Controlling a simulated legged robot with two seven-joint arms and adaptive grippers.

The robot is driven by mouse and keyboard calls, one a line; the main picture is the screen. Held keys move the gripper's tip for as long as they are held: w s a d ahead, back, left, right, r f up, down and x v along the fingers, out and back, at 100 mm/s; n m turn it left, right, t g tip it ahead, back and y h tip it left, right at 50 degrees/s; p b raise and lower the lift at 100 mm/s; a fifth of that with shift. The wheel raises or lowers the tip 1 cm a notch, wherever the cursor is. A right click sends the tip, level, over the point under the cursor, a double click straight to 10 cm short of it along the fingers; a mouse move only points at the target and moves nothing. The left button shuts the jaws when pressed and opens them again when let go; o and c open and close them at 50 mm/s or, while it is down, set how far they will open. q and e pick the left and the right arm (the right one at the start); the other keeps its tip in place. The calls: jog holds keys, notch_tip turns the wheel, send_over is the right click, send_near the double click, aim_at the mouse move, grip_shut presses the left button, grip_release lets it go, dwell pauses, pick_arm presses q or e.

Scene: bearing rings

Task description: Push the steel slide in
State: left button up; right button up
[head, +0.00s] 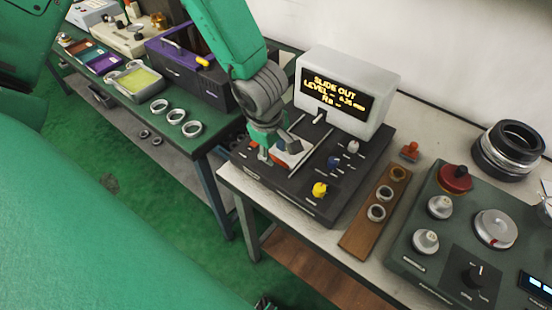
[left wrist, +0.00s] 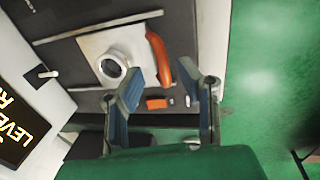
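The steel slide (left wrist: 98,45) is a pale metal plate on the dark tester base, carrying a ring (left wrist: 113,66). An orange curved handle (left wrist: 159,58) stands at its outer edge. In the head view the slide (head: 292,157) is partly hidden by my left gripper (head: 279,147). The gripper points down at the slide's handle end. The display (head: 332,97) reads "SLIDE OUT".
Yellow (head: 320,189), blue and grey knobs stand on the base right of the slide. A wooden strip with rings (head: 366,228) and a green control unit (head: 440,262) lie further right. A green bench with loose rings (head: 176,116) is at left, across a gap.

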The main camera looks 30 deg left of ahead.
pick_arm(q)
jog(key=shift+w+f, duration=0.1)
jog(key=shift+f, duration=0.8)
pick_arm(e)
jog(key=shift+f, duration=0.2)
